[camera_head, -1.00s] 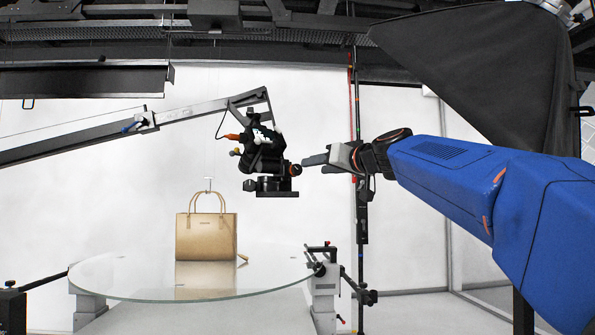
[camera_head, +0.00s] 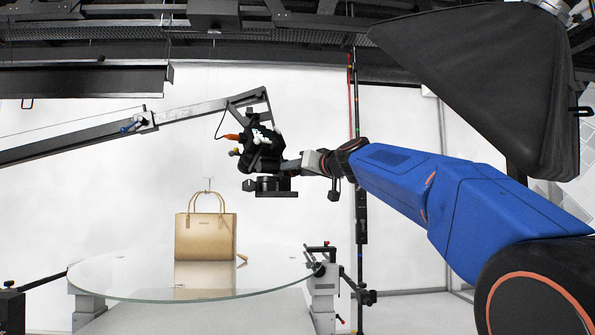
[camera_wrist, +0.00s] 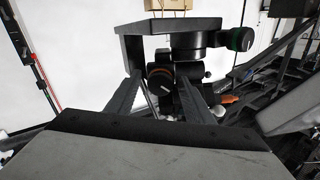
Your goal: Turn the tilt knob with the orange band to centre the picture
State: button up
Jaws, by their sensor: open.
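The tilt knob with the orange band (camera_wrist: 160,80) is on the black camera head (camera_wrist: 190,45) in the wrist view. My gripper (camera_wrist: 158,84) is open, with one finger on each side of the knob. Contact between fingers and knob cannot be made out. In the head view my gripper (camera_head: 290,165) reaches the right side of the camera head (camera_head: 262,155), where the fingertips cover the knob. The picture the camera takes is not visible.
A green-ringed knob (camera_wrist: 240,40) and an orange handle (camera_wrist: 229,99) are close by. A crane arm (camera_head: 185,112) carries the camera head. Below, a tan handbag (camera_head: 205,235) stands on a glass turntable (camera_head: 110,280). A black softbox (camera_head: 500,85) hangs above my arm.

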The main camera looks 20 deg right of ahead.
jog(key=shift+c, duration=0.6)
jog(key=c, duration=0.9)
jog(key=shift+c, duration=0.2)
jog(key=shift+m, duration=0.4)
jog(key=m, duration=0.3)
jog(key=shift+m, duration=0.3)
jog(key=m, duration=0.4)
jog(key=shift+m, duration=0.4)
